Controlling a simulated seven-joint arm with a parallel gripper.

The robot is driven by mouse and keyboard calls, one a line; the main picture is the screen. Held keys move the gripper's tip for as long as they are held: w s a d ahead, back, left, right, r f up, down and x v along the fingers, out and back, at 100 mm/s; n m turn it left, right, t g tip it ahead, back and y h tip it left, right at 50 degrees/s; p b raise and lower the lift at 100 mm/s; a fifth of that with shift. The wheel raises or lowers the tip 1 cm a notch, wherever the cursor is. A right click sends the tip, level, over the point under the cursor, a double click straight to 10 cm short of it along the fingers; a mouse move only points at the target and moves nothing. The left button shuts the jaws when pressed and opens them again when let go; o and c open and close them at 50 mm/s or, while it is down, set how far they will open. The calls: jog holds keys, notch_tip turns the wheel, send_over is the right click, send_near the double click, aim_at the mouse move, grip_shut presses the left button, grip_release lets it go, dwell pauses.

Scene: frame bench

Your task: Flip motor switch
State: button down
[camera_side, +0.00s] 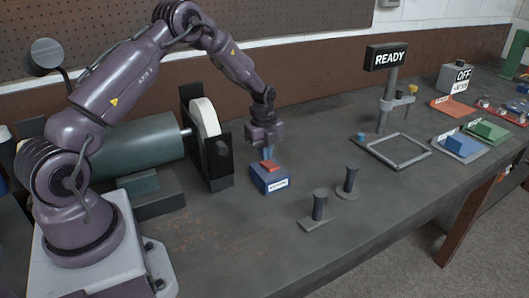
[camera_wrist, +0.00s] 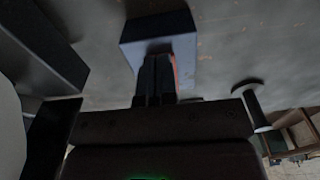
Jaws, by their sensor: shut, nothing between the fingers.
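The motor switch (camera_side: 270,182) is a small blue box with a white label on its front and a red rocker (camera_side: 271,166) on top. It stands on the bench right of the grinding wheel. My gripper (camera_side: 268,155) points down right over the rocker, with its fingertips at or just above it; I cannot tell whether they touch. The fingers are shut and empty. In the wrist view the closed fingers (camera_wrist: 156,75) cover most of the red part, and the blue box (camera_wrist: 160,35) shows beyond them.
A large green motor (camera_side: 140,145) with a pale wheel (camera_side: 205,118) between dark supports stands close on the left. Two dark posts (camera_side: 320,205) stand to the right. Further right are a square frame (camera_side: 394,150), a READY sign (camera_side: 387,57) and coloured trays. The front bench is clear.

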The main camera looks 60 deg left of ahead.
jog(key=shift+r, duration=0.65)
notch_tip(320, 180, up, 14)
jog(key=a, duration=0.2)
jog(key=shift+a, duration=0.25)
jog(key=shift+f, duration=0.1)
